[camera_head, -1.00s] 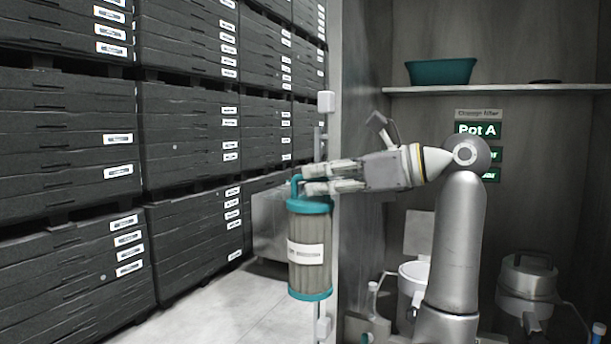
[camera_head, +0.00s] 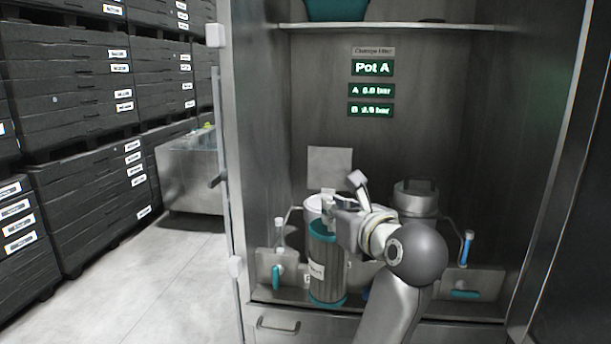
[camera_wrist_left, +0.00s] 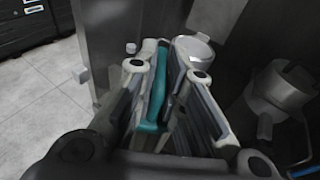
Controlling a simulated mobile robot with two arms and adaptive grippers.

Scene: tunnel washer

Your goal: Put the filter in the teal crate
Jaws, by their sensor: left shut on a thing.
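The filter (camera_head: 325,268) is a grey pleated cylinder with teal end caps and a white label. It hangs upright in front of the cabinet's lower part. My left gripper (camera_head: 330,206) is shut on its teal top handle. In the left wrist view the teal handle (camera_wrist_left: 157,88) lies between the two fingers; the filter's body is hidden there. A teal container (camera_head: 336,10), the only crate-like teal thing in view, stands on the shelf above, cut off by the top edge. Its inside is not visible. My right gripper is not in view.
Two pots stand behind the filter: a white-topped one (camera_head: 315,204) and a grey lidded one (camera_head: 415,196). The cabinet shelf (camera_head: 440,27) runs above. A steel tank (camera_head: 188,172) and stacked dark crates (camera_head: 70,90) stand left, beside clear floor (camera_head: 165,270).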

